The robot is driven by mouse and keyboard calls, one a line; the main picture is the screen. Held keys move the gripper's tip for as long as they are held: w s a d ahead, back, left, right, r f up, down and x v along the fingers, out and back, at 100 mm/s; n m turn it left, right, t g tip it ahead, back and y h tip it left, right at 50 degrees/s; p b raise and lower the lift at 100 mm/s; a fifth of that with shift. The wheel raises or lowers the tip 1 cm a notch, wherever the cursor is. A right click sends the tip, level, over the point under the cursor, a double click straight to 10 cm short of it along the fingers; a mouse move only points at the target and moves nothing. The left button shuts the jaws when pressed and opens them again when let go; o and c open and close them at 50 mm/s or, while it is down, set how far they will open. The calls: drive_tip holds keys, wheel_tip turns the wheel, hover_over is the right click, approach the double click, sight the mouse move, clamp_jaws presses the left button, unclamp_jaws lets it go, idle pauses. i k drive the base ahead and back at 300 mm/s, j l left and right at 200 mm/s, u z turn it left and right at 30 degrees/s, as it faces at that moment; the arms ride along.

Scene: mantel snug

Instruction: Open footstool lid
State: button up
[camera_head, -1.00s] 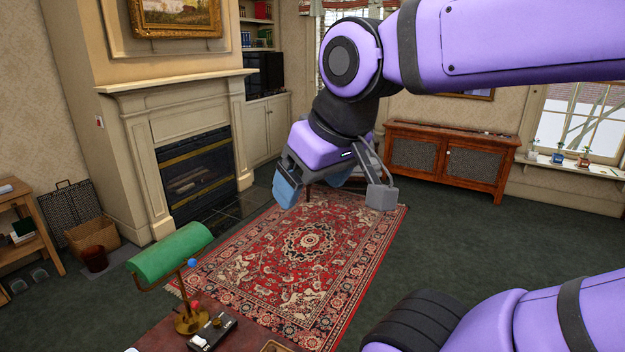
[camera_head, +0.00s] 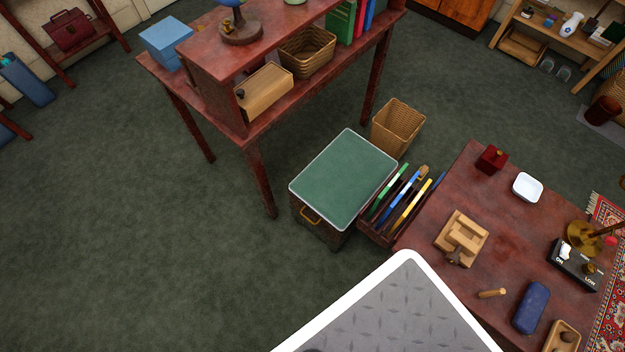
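The footstool (camera_head: 326,228) is a dark box on the green carpet in the middle of the head view. Its green padded lid (camera_head: 345,178) with a pale rim lies flat and closed. A brass-coloured handle (camera_head: 310,215) shows on its near left side. My gripper is not in the current view, so its distance from the footstool cannot be seen.
A red-brown desk (camera_head: 254,130) stands behind and left of the footstool. A wicker basket (camera_head: 398,128) and a rack of coloured folders (camera_head: 400,200) stand close by. A low table (camera_head: 505,222) fills the right. Open carpet (camera_head: 120,230) lies left.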

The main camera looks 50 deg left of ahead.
sight(337, 185)
drive_tip(key=u, duration=1.95)
